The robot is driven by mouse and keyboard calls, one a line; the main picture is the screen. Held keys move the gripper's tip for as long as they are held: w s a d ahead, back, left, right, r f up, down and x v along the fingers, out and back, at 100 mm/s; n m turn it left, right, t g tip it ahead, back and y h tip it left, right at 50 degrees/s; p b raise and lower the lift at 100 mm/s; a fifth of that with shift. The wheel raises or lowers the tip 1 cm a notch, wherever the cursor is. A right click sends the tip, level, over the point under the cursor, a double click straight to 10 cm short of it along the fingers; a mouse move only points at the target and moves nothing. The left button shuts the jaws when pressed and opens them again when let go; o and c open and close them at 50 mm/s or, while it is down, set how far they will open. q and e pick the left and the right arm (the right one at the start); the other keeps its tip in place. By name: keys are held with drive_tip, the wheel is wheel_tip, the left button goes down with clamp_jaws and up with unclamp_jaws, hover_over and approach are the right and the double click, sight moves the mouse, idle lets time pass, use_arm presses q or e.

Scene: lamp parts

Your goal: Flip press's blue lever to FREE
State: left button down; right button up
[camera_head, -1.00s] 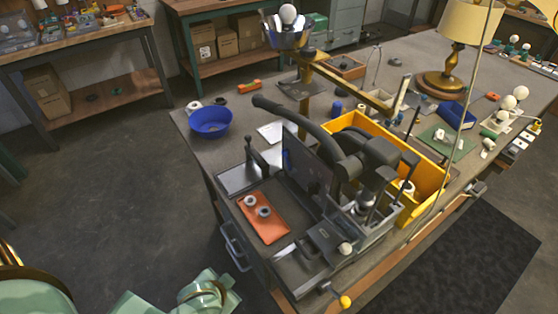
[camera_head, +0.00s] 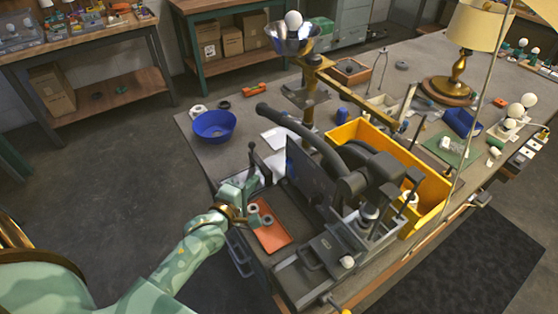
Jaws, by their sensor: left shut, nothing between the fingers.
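The dark press (camera_head: 355,183), with a long curved black handle, stands at the near end of the workbench. I cannot make out a blue lever on it; it may be hidden or too small to see. My left gripper (camera_head: 246,182) is shut and empty. It is at the press's left side, beside a thin dark upright rod (camera_head: 252,155) and over the edge of the dark tray area. I cannot tell whether it touches the rod. My right gripper is out of view.
An orange mat (camera_head: 272,238) with small pale rings lies right of my left gripper. A blue bowl (camera_head: 213,124) stands behind it. A yellow bin (camera_head: 432,190) is right of the press. A dark upright panel (camera_head: 303,170) stands between the tray area and press.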

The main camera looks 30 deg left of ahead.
sight(291, 170)
use_arm(q)
drive_tip(key=shift+w+a+r+n+t, duration=0.35)
drive_tip(key=shift+a+r+n, duration=0.1)
drive_tip(key=shift+n, duration=0.35)
drive_tip(key=shift+w+d, duration=0.1)
drive_tip(key=w+f+b, duration=0.1)
drive_tip(key=w+b, duration=0.2)
drive_tip(key=w, duration=0.7)
drive_tip(key=d, duration=0.1)
drive_tip(key=s+d, duration=0.1)
drive_tip(key=d, duration=0.1)
drive_tip(key=shift+s+d+r, duration=0.25)
drive_tip(key=shift+d+r, duration=0.1)
drive_tip(key=shift+d, duration=0.05)
